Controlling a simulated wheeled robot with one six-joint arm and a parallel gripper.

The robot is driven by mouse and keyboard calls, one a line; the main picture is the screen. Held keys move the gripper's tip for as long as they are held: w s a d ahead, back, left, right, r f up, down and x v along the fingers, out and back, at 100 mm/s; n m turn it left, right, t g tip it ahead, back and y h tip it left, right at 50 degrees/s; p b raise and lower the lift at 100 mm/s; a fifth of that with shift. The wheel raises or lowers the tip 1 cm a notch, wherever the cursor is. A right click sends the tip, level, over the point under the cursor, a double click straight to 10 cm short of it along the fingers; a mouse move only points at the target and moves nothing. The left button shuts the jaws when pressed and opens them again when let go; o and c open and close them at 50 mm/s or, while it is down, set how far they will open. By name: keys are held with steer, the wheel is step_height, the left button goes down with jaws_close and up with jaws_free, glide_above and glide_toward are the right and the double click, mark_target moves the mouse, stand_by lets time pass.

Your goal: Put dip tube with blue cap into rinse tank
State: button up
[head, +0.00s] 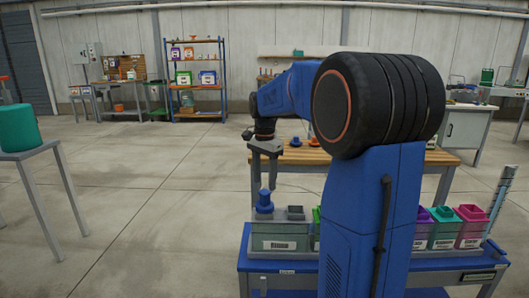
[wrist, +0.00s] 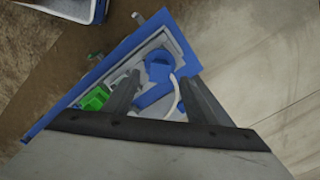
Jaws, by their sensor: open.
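The dip tube's blue cap (head: 264,203) is upright at the top of the left part of the rinse tank (head: 280,243), a grey-green box with a white "Rinse" label. No tube shows below the cap; the tank hides that space. My gripper (head: 265,186) points down with its fingers apart, just above the cap. In the wrist view, the blue cap (wrist: 158,64) lies just beyond the fingertips of my open gripper (wrist: 160,80). A pale curved hose (wrist: 176,98) shows between the fingers. I cannot tell whether a finger touches the cap.
The tank stands on a blue skid (head: 290,266). Purple, teal (head: 441,234) and magenta (head: 470,230) tanks stand to its right, and a green part (wrist: 96,97) beside it. Behind is a wooden table (head: 305,156) with blue and orange pieces.

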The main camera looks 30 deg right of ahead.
step_height(320, 180, up, 11)
stand_by(0.4)
stand_by(0.8)
steer(key=s+a+f+n+t, duration=0.1)
steer(key=s+a+f+n, duration=0.4)
steer(key=s, duration=0.5)
steer(key=s+a+f+n+t, duration=0.2)
steer(key=s+a+f+n, duration=0.3)
steer(key=s, duration=0.5)
steer(key=s+a+f+n+t, duration=0.1)
steer(key=s+a+f+n, duration=0.4)
steer(key=s+f, duration=0.3)
steer(key=shift+s+a+f+n+t, duration=0.15)
steer(key=shift+s+a+n+t, duration=0.25)
steer(key=shift+s, duration=0.7)
